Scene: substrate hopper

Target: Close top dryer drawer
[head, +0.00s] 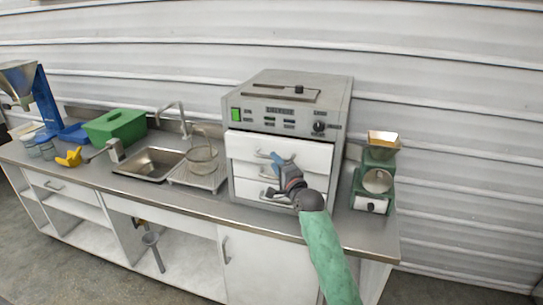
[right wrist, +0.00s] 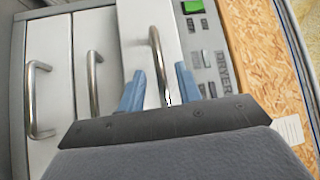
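The dryer (head: 300,98) is a grey box on the counter with a stack of white drawers. Its top drawer (head: 310,152) stands out a little past the fronts below; it also shows in the right wrist view (right wrist: 137,40). The top drawer's bar handle (right wrist: 156,50) lies between the blue fingers of my right gripper (right wrist: 160,85), with gaps visible on both sides. In the head view my right gripper (head: 279,160) is at the drawer front and hides part of the handle. My left gripper is not in view.
The lower drawers (right wrist: 50,75) are flush below. A green grinder-like device (head: 374,180) stands right of the dryer. A wire basket (head: 202,158), sink (head: 155,163) and green box (head: 115,127) are left. The counter's front edge (head: 180,208) runs below.

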